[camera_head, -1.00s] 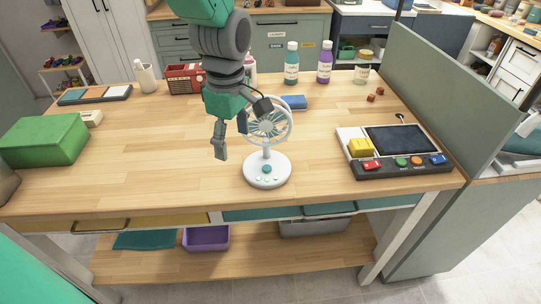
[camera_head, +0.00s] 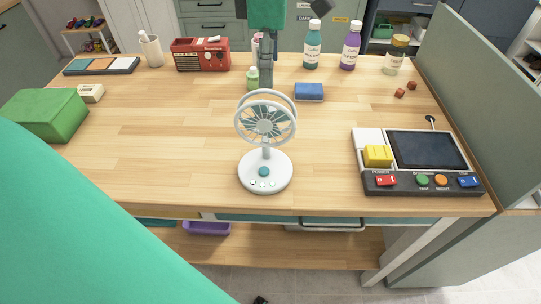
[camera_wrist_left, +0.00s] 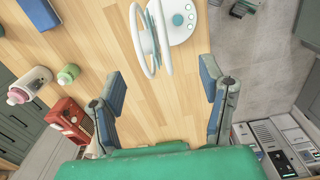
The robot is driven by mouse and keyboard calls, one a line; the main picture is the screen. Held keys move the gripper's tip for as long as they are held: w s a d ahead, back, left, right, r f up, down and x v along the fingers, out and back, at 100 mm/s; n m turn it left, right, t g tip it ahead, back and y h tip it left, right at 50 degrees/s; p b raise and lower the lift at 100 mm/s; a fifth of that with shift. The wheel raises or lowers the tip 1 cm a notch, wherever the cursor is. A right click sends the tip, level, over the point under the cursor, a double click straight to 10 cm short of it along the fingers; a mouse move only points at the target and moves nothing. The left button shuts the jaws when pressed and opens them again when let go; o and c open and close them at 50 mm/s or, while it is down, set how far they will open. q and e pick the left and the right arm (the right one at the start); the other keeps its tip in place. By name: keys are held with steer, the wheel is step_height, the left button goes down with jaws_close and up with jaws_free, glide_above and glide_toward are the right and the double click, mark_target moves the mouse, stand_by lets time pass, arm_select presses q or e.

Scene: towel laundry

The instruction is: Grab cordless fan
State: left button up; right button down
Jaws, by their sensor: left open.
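The white cordless fan (camera_head: 265,172) stands upright on the wooden table, its round caged head above a base with a teal button. It also shows in the left wrist view (camera_wrist_left: 178,22), ahead of the fingers. My left gripper (camera_head: 266,82) is behind the fan in the head view, its fingers pointing down and overlapping each other. The fan is not held. My right gripper is not in view.
A blue sponge-like block (camera_head: 309,92) and a small green bottle (camera_head: 252,79) are near the fan. A control panel (camera_head: 372,187) is at right, a green box (camera_head: 45,114) at left. A red radio (camera_head: 201,55) and bottles line the back.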

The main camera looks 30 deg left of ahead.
mark_target(265, 95)
arm_select(q)
steer(key=f, duration=0.1)
steer(key=a+f, duration=0.1)
steer(key=f, duration=0.2)
steer(key=shift+w+a+f, duration=0.25)
steer(key=shift+w+a, duration=0.05)
steer(key=shift+w, duration=0.1)
step_height(265, 95, down, 4)
steer(key=shift+f, duration=0.1)
steer(key=shift+w+d+f, duration=0.15)
steer(key=shift+d+f, duration=0.1)
steer(key=shift+d, duration=0.05)
steer(key=shift+a, duration=0.3)
steer(key=shift+a+f+p, duration=0.15)
steer(key=shift+f+p, duration=0.1)
steer(key=shift+p, duration=0.15)
steer(key=shift+d, duration=0.3)
steer(key=c, duration=1.3)
steer(key=shift+a, duration=0.1)
jaws_close()
